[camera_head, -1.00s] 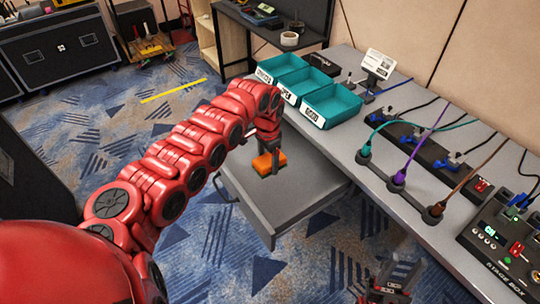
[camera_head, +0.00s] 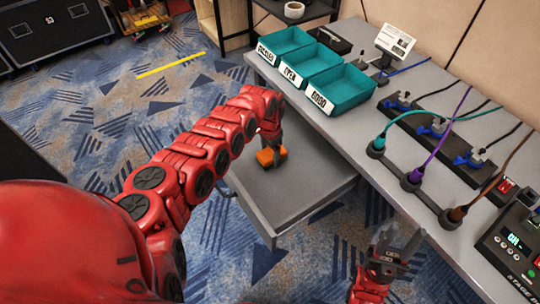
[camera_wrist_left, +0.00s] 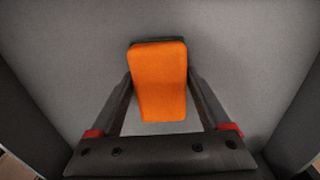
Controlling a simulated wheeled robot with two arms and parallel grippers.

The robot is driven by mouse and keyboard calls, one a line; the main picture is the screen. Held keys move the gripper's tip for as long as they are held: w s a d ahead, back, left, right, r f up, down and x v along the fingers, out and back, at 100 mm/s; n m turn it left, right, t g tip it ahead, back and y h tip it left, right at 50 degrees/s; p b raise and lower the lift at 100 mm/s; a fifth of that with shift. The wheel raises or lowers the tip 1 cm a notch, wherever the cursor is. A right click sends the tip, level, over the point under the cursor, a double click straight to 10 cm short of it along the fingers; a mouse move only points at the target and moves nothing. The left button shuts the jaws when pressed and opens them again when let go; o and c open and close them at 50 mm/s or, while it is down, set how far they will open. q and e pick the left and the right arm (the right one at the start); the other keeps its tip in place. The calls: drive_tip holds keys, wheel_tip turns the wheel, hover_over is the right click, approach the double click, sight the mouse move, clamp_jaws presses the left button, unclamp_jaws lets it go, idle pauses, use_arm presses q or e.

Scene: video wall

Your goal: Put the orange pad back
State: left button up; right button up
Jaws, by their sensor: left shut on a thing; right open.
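The orange pad (camera_head: 266,157) is low in the open grey drawer (camera_head: 308,196) under the bench. In the left wrist view the orange pad (camera_wrist_left: 159,80) sits between the two fingers, over the grey drawer floor (camera_wrist_left: 245,60). A dark layer shows along its far edge. My left gripper (camera_head: 270,150) is shut on the pad; whether the pad touches the drawer floor I cannot tell. My right gripper (camera_head: 398,245) is open and empty, in front of the bench, right of the drawer.
Three teal bins (camera_head: 340,88) with labels stand on the grey bench top (camera_head: 345,125). Coloured cables and plugs (camera_head: 412,180) line the bench to the right, with a stage box (camera_head: 515,250) at the far right. The rest of the drawer is clear.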

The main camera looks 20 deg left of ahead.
sight(270, 153)
use_arm(q)
drive_tip(key=shift+f, duration=0.4)
drive_tip(key=shift+f, duration=0.15)
drive_tip(key=o, duration=1.2)
drive_tip(key=shift+c, duration=0.2)
drive_tip(key=shift+r, duration=0.45)
wheel_tip(270, 153, up, 12)
drive_tip(key=shift+f+p, duration=0.25)
drive_tip(key=shift+p, duration=0.15)
